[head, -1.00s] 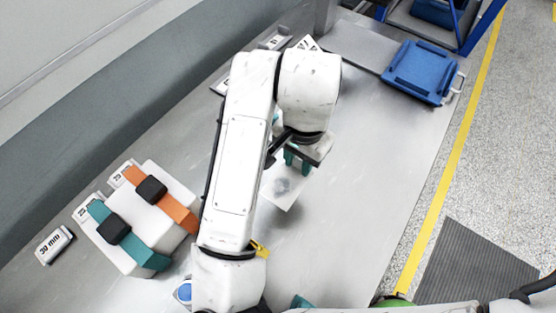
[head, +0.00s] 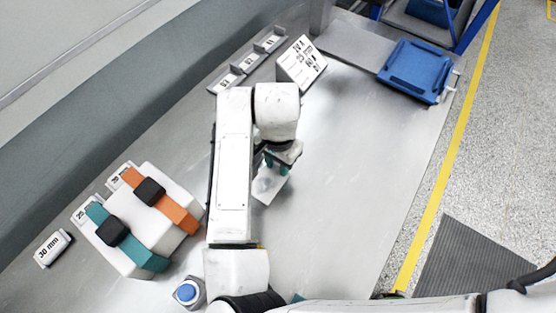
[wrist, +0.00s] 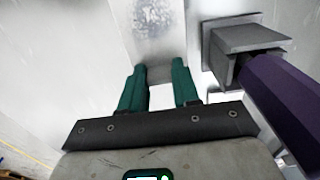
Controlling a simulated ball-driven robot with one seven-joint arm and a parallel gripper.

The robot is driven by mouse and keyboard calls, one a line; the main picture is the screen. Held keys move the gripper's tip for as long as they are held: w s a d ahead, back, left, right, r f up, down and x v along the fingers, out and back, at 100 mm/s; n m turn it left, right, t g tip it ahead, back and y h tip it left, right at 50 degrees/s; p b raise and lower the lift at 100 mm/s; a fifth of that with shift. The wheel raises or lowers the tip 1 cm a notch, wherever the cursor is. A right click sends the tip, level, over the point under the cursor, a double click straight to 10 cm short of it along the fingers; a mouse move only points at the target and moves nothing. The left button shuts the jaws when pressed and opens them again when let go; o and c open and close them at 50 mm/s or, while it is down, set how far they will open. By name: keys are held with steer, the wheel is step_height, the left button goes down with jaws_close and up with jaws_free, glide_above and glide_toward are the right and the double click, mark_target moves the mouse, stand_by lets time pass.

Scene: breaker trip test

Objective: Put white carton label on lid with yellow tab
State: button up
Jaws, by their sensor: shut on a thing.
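My gripper (head: 277,165) is shut on a thin white card with a grey smudge (head: 266,187), apparently the white carton label. It is held over the middle of the bench, tilted. In the wrist view the two teal fingers (wrist: 158,85) grip its near end, and the card (wrist: 155,30) stretches out beyond them. No lid with a yellow tab is clearly visible. A small yellow sliver shows beside my arm, but I cannot tell what it belongs to.
White blocks with teal (head: 138,250) and orange (head: 170,210) straps sit at left, by a "30 mm" block (head: 53,247). A blue button (head: 186,292) is nearer. Behind are a printed sign (head: 301,62) and a blue tray (head: 415,70). The bench right of my gripper is clear.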

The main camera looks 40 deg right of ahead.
steer(key=shift+f, duration=0.15)
steer(key=o, duration=1)
